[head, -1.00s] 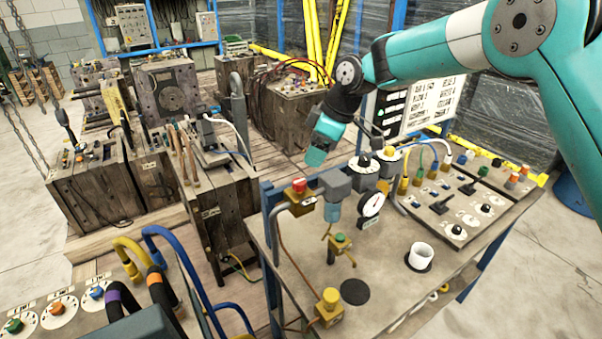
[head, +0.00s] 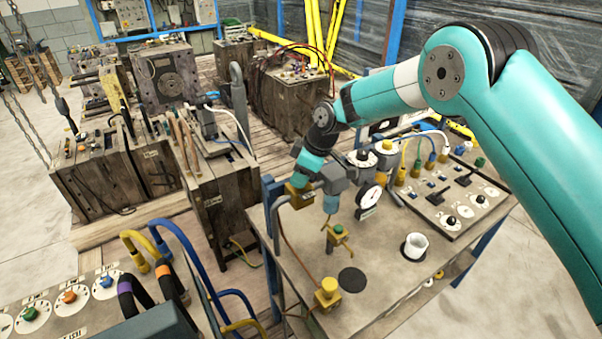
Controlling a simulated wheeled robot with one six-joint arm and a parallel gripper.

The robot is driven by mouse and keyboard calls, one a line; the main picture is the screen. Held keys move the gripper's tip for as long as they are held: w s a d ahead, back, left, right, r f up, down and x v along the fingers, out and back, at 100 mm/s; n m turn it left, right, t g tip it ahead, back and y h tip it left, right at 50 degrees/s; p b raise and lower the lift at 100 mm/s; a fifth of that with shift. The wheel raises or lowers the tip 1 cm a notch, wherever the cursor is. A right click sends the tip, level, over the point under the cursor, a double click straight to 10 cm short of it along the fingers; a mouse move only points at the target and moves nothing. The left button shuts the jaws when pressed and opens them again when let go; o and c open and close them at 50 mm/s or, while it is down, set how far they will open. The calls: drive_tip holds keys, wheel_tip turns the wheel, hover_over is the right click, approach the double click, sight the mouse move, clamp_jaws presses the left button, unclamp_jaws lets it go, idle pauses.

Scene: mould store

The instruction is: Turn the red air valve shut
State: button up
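The brass body of the air valve (head: 299,196) shows at the far left corner of the bench, on a grey pipe. Its red knob is hidden behind the end of my arm. My gripper (head: 302,182) is directly over the valve, pointing down at the knob's place. Its fingers are too small and covered to show whether they are open or shut, or whether they touch the knob.
A grey and blue filter unit (head: 331,190) stands close right of the valve, with a gauge (head: 369,198) beyond. A green-knobbed valve (head: 338,231), a yellow-knobbed valve (head: 327,289) and a white cup (head: 415,246) are nearer.

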drive_tip(key=c, duration=0.3)
drive_tip(key=shift+c, duration=0.2)
drive_tip(key=shift+b, duration=0.3)
drive_tip(key=m+t+b, duration=0.1)
drive_tip(key=m+b, duration=0.1)
drive_tip(key=b, duration=0.1)
drive_tip(key=shift+f+m, duration=0.2)
drive_tip(key=shift+m, duration=0.2)
drive_tip(key=m+t+b, duration=0.1)
drive_tip(key=m+b, duration=0.1)
drive_tip(key=m+h+b, duration=0.1)
drive_tip(key=m+b, duration=0.1)
drive_tip(key=m, duration=0.1)
drive_tip(key=shift+s+a+r+t+h, duration=0.1)
drive_tip(key=shift+r+t+h, duration=0.05)
drive_tip(key=shift+t+h, duration=0.2)
drive_tip(key=m+h+b, duration=0.1)
drive_tip(key=m, duration=0.2)
drive_tip(key=m+t+h+b, duration=0.1)
drive_tip(key=m, duration=0.1)
drive_tip(key=shift+a+m, duration=0.1)
drive_tip(key=shift+m, duration=0.3)
drive_tip(key=shift+r+m+h, duration=0.15)
drive_tip(key=shift+m+h, duration=0.6)
drive_tip(key=shift+m, duration=1.45)
